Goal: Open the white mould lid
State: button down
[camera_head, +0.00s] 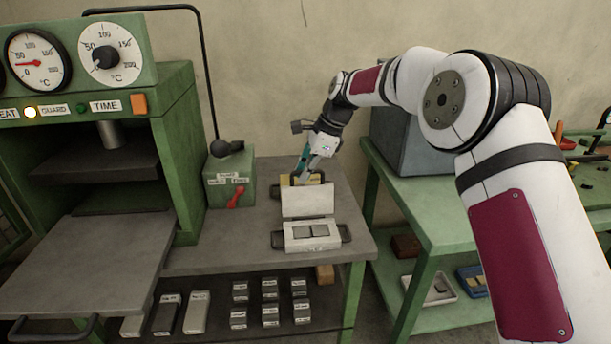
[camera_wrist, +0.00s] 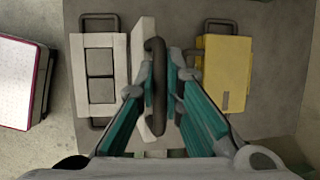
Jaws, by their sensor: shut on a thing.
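The white mould (camera_head: 312,236) lies on the grey bench top, its lower half showing a pair of grey rectangular cavities. Its white lid (camera_head: 308,203) stands roughly upright at the back edge of that half. In the wrist view the lower half (camera_wrist: 98,40) is at left, and the lid (camera_wrist: 142,42) appears nearly edge-on beside it. My gripper (camera_head: 303,172) is behind and above the lid. In the wrist view my gripper's teal fingers (camera_wrist: 163,78) are shut on the lid's dark looped handle (camera_wrist: 155,110).
A yellow mould (camera_wrist: 225,70) lies close behind the lid, partly hidden in the head view. A green control box (camera_head: 230,178) with a red lever stands left, beside the green press (camera_head: 180,130). A grey box (camera_head: 405,145) is on the right bench.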

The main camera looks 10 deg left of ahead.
jog(key=shift+w, duration=0.35)
jog(key=c, duration=1.7)
grip_release()
jog(key=v, duration=1.2)
